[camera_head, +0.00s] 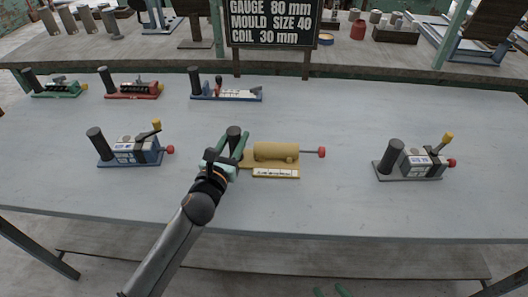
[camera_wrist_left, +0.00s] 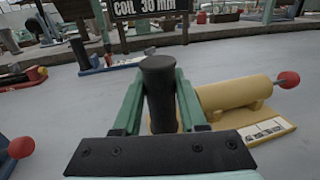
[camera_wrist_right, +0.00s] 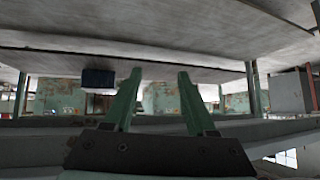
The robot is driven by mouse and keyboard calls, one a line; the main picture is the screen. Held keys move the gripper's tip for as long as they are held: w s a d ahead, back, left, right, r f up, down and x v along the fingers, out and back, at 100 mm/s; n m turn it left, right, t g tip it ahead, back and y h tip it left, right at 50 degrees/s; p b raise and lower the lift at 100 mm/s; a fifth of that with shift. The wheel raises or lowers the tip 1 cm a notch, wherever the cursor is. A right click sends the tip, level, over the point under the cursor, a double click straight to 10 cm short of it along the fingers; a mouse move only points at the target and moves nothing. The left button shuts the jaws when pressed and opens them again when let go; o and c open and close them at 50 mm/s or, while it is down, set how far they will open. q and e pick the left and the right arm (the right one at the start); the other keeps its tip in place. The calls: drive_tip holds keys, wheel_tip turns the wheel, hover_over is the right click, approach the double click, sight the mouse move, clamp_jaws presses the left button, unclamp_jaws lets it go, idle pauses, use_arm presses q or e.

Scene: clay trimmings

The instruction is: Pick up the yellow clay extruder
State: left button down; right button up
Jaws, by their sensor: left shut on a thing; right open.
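The yellow clay extruder (camera_head: 275,152) sits on the grey table (camera_head: 330,210), with a yellow barrel, a red knob at its right end, a white label on its base and a dark upright handle at its left end. My left gripper (camera_head: 232,150) is shut on the dark handle. In the left wrist view the handle (camera_wrist_left: 158,95) stands upright between the two green fingers, and the yellow barrel (camera_wrist_left: 235,92) lies to the right. The base looks flat on the table. My right gripper (camera_wrist_right: 157,95) is open and empty, low and away from the extruder; the head view barely shows it at the bottom edge.
Behind are a green (camera_head: 58,88), a red (camera_head: 131,88) and a blue (camera_head: 227,92) device. A black sign (camera_head: 272,24) stands at the back edge. The table's front is clear.

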sight(235, 135)
use_arm(q)
drive_tip(key=shift+r, duration=0.7)
wheel_tip(235, 135, up, 3)
drive_tip(key=shift+p, duration=0.95)
drive_tip(key=s+d+r+p, duration=0.3)
drive_tip(key=s+r, duration=0.6)
drive_tip(key=s, duration=0.4)
drive_tip(key=shift+w+a+f+b, duration=0.35)
drive_tip(key=shift+w+f+b, duration=0.3)
drive_tip(key=shift+w+f, duration=0.75)
drive_tip(key=shift+w+a+f+b, duration=0.35)
drive_tip(key=shift+w+f+b, duration=0.35)
drive_tip(key=shift+w+f, duration=0.7)
drive_tip(key=shift+w+a+f+b, duration=0.35)
drive_tip(key=shift+w+f+b, duration=0.3)
drive_tip(key=shift+w+f, duration=0.75)
drive_tip(key=shift+w+a+f+b, duration=0.2)
drive_tip(key=shift+w+f+b, duration=0.6)
drive_tip(key=shift+w+f, duration=0.55)
drive_tip(key=shift+w, duration=0.15)
drive_tip(key=shift+w+a, duration=0.1)
use_arm(e)
drive_tip(key=shift+w+a+f, duration=0.1)
drive_tip(key=shift+w+a, duration=0.25)
